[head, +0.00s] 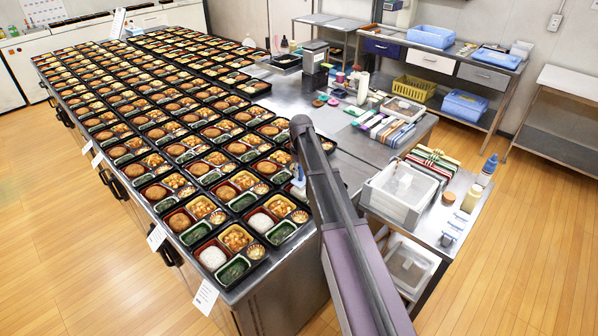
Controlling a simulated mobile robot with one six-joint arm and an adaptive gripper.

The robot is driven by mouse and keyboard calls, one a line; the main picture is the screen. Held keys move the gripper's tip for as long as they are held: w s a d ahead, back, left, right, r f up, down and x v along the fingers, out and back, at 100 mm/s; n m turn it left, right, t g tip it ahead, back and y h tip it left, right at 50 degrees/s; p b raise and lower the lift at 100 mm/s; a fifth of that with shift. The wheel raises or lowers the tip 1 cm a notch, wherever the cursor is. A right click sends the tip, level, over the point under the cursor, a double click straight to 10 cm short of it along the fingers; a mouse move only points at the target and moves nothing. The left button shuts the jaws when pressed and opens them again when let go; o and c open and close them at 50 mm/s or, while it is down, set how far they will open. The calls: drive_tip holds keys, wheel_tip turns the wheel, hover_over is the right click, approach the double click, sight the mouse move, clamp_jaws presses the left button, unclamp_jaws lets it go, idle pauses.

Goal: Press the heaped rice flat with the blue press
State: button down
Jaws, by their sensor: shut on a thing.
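White rice (213,258) sits in the red-walled compartment of the nearest black bento tray (252,277). More white rice (260,222) sits in the tray just behind and to the right. Whether either rice is heaped or flat is too small to tell. My arm reaches from the bottom right up over the right edge of the trays and hides what lies behind it. A small pale blue and white part shows just left of my arm, too little to identify. My gripper is not visible, and I cannot make out the blue press.
Rows of filled bento trays cover the long steel table (284,300). A side cart at right holds a clear lidded box (398,190), stacked coloured boards (433,162) and bottles. The steel counter behind holds coloured utensils and containers. The wooden floor at left is clear.

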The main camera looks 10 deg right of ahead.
sight(301, 180)
drive_tip(key=shift+f+b, duration=2.15)
idle(5.8)
